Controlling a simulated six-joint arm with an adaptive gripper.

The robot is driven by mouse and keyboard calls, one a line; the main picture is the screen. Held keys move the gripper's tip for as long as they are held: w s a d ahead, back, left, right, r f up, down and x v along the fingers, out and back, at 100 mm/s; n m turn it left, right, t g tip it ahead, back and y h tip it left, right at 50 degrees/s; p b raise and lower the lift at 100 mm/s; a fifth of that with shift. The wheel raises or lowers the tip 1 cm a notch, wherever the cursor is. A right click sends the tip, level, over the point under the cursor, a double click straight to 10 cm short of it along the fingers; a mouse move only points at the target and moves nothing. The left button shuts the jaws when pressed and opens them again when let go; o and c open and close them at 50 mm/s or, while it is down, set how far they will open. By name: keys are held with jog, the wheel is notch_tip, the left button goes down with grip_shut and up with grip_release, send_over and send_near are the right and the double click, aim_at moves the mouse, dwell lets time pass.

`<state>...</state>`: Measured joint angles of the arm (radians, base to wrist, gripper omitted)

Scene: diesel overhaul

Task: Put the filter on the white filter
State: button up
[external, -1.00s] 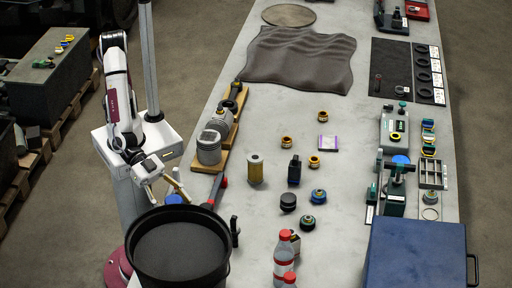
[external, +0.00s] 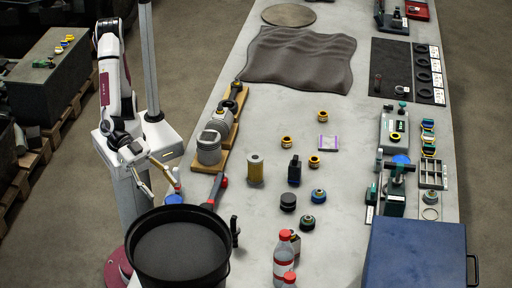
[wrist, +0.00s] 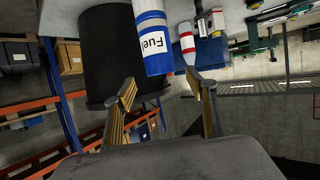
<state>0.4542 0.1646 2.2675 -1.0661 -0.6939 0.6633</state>
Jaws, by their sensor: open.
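A white-and-blue cylinder labelled "Fuel" (wrist: 153,40) shows in the wrist view, just beyond the fingertips; its far end is cut off by the frame. In the external view a blue top (external: 173,200) shows beside the black bucket, probably the same cylinder, with its lower part hidden. My gripper (external: 166,189) is open and empty above this blue top. Its spread fingers also show in the wrist view (wrist: 160,78). I cannot tell for sure which item is the white filter.
The black bucket (external: 135,245) stands close in front of my gripper; its wall also shows in the wrist view (wrist: 103,55). Grey cylindrical parts on a wooden stand (external: 225,158), a red-capped bottle (external: 283,262) and several small caps occupy the bench.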

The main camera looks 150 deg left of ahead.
jog(key=shift+v, duration=2.35)
jog(key=shift+r, duration=0.1)
jog(key=s+d+r+m+g+h, duration=0.1)
jog(key=s+r+m+g+h, duration=0.25)
jog(key=s+h, duration=0.45)
jog(key=s+a+f+g+y, duration=0.2)
jog(key=s+a, duration=0.4)
jog(key=s, duration=0.4)
jog(key=s+a+f+n+g+y, duration=0.1)
jog(key=s+a+f+g+y, duration=0.1)
jog(key=s+a, duration=0.4)
jog(key=s+y, duration=0.1)
jog(key=s, duration=0.4)
jog(key=shift+a+f, duration=0.25)
jog(key=shift+f, duration=0.1)
